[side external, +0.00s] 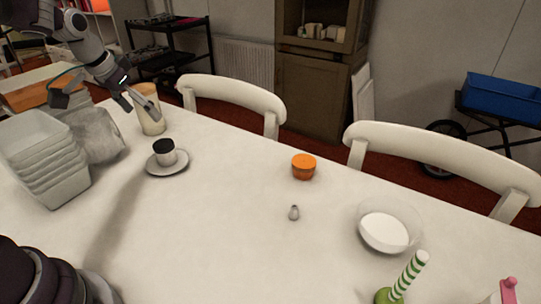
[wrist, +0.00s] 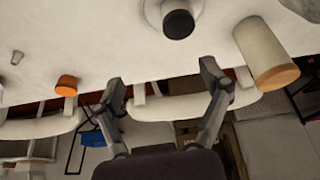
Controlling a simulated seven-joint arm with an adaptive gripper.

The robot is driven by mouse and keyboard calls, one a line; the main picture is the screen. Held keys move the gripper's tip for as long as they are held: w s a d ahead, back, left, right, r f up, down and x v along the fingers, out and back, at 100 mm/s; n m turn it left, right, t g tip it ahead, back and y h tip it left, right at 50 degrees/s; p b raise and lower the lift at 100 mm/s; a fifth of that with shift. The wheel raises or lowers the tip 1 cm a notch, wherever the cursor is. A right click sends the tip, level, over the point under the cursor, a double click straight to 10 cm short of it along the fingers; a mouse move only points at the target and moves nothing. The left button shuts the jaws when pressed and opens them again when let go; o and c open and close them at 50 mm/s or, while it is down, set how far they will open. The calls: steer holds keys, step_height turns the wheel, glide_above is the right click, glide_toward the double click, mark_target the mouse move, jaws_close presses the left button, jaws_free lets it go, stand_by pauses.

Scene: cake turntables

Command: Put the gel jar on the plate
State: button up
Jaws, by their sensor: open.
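A white cup-like jar with a black top (side external: 164,152) stands upright on a small white plate (side external: 180,168); they also show at the top of the wrist view as the jar (wrist: 179,22) and the plate (wrist: 153,12). A squat orange jar (side external: 304,167) stands apart on the table, to the right; it is at the left of the wrist view (wrist: 67,86). No label shows which one is the gel jar. My gripper (side external: 94,102) is open and empty, above the table's far left part. Its spread fingers also show in the wrist view (wrist: 162,74).
A tall beige cup (side external: 151,116) stands close by my gripper. Stacked white trays (side external: 45,160) and a clear container (side external: 97,136) are at left. A small grey item (side external: 294,212), a bowl (side external: 388,226) and a green-striped object (side external: 402,278) are at right. The middle is clear.

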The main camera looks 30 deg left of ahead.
steer(key=s+d+r, duration=0.2)
steer(key=s+d, duration=0.5)
steer(key=s+d+r+m+t, duration=0.1)
steer(key=s+d+r, duration=0.2)
steer(key=s+d, duration=0.4)
steer(key=shift+d+r, duration=0.2)
steer(key=shift+d, duration=0.05)
